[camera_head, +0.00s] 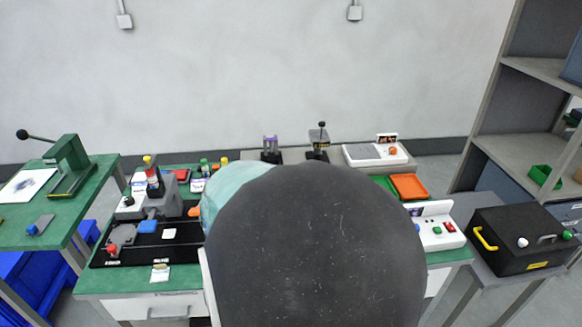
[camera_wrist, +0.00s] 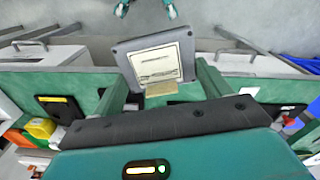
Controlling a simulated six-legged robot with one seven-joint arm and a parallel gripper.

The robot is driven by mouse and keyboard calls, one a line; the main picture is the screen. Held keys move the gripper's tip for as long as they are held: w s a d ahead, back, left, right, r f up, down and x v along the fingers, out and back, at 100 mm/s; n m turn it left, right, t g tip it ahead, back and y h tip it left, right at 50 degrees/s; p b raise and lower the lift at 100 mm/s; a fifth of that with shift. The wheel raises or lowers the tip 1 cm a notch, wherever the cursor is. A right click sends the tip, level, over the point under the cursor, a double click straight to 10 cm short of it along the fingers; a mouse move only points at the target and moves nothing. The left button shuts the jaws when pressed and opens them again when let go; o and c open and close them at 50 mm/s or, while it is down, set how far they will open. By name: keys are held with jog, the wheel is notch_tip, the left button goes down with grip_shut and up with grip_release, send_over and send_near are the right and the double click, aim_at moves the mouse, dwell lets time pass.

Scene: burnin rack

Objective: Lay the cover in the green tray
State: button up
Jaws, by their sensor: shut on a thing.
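The cover (camera_wrist: 155,60) is a grey, flat plate with a cream printed label, seen in the wrist view. My gripper (camera_wrist: 160,88) is shut on its near end, with a green finger on each side. The cover is tilted and sticks out past the fingers, over the edge of the green bench. In the head view my own arm hides the gripper and the cover. The green tray (camera_head: 384,183) shows only as a strip beside my arm, left of an orange tray; most of it is hidden.
The orange tray (camera_head: 410,187) lies on the bench in front of a white device (camera_head: 377,157). A white button box (camera_head: 437,227) stands nearer. A black case (camera_head: 522,238) is at right. A black tray (camera_head: 150,245) with parts is at left. The bench middle is hidden.

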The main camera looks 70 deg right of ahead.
jog(key=w+a+f+n, duration=0.3)
jog(key=w+a+f, duration=0.2)
jog(key=w, duration=0.6)
jog(key=w+a+f+n, duration=0.3)
jog(key=w+a+f, duration=0.2)
jog(key=w+a, duration=0.5)
jog(key=w+a+f+n, duration=0.3)
jog(key=w+a+f, duration=0.3)
jog(key=w, duration=0.7)
jog(key=shift+a, duration=1.2)
